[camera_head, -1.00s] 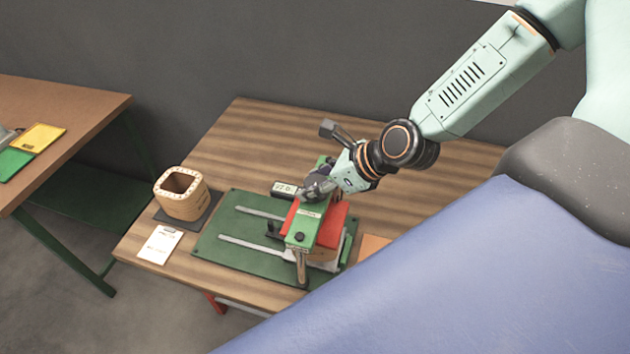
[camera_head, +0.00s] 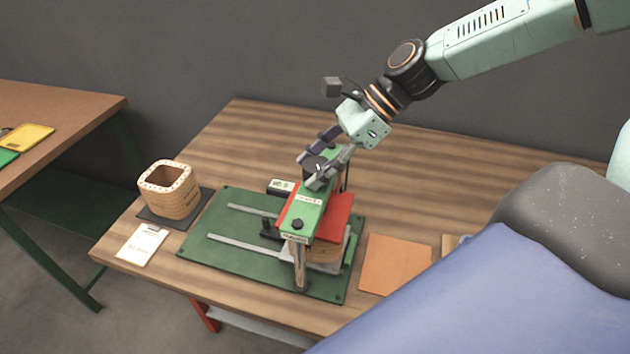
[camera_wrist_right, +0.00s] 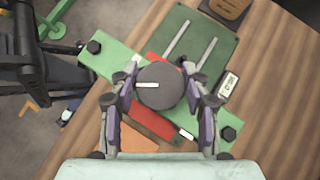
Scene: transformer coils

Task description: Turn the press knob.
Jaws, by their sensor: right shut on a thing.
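The press stands on a green base plate (camera_head: 222,262) on the wooden table, with a green top beam (camera_head: 305,213) and a red plate (camera_head: 337,215) under it. The press knob (camera_wrist_right: 161,86) is a dark round disc with a white mark on top of the beam. It also shows in the head view (camera_head: 314,165), partly covered by the fingers. My right gripper (camera_head: 317,172) comes down from above and is shut on the knob. In the right wrist view its two fingers (camera_wrist_right: 161,100) touch the knob from either side. My left gripper is not in view.
A wooden coil form (camera_head: 170,190) sits on a dark pad at the table's left, beside a white card (camera_head: 142,245). An orange sheet (camera_head: 395,264) lies right of the press. A small display (camera_head: 281,186) stands next to the beam. The table's back is clear.

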